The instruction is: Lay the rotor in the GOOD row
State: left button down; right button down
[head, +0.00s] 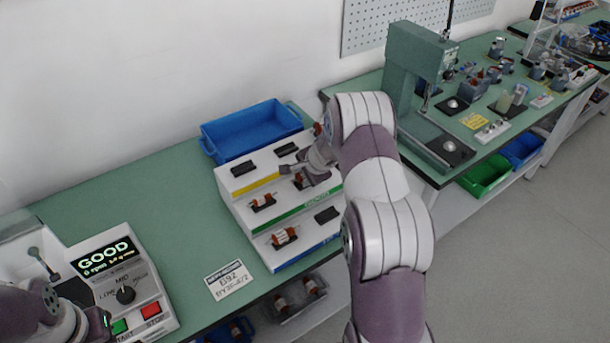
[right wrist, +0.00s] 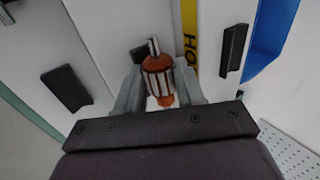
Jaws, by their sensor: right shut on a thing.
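My right gripper (head: 310,178) is shut on the rotor (right wrist: 158,80), an orange-and-silver cylinder with a metal shaft. It is over the right cradle (right wrist: 139,53) of the rack's middle row, the row with the green strip (head: 300,211). Whether the rotor touches this cradle is unclear. Another rotor (head: 262,202) lies in that row's left cradle. The stepped white rack (head: 228,187) also has a yellow-strip top row and a blue-strip bottom row. My left arm shows at the lower left beside the tester; its fingers cannot be made out.
The tester (head: 148,290) displays GOOD. A rotor (head: 285,237) lies in the bottom row; its right cradle (head: 327,214) is empty, as are both top cradles. A blue bin (head: 250,130) stands behind the rack. A green press (head: 410,70) stands to the right.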

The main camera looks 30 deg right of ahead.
jog(key=shift+s+a+f, duration=0.15)
jog(key=shift+s+f, duration=0.15)
jog(key=shift+f, duration=0.2)
jog(key=shift+s+a+f, duration=0.1)
jog(key=shift+s+f, duration=0.15)
jog(key=shift+f, duration=0.2)
jog(key=c, duration=0.6)
grip_release()
jog(key=shift+r, duration=0.1)
jog(key=shift+c, duration=0.3)
jog(key=shift+o, duration=0.2)
jog(key=shift+d+r, duration=0.1)
jog(key=shift+r, duration=0.15)
jog(key=w+v, duration=0.1)
jog(key=v, duration=1.2)
jog(key=shift+r, duration=0.4)
jog(key=shift+w+d+r, duration=0.1)
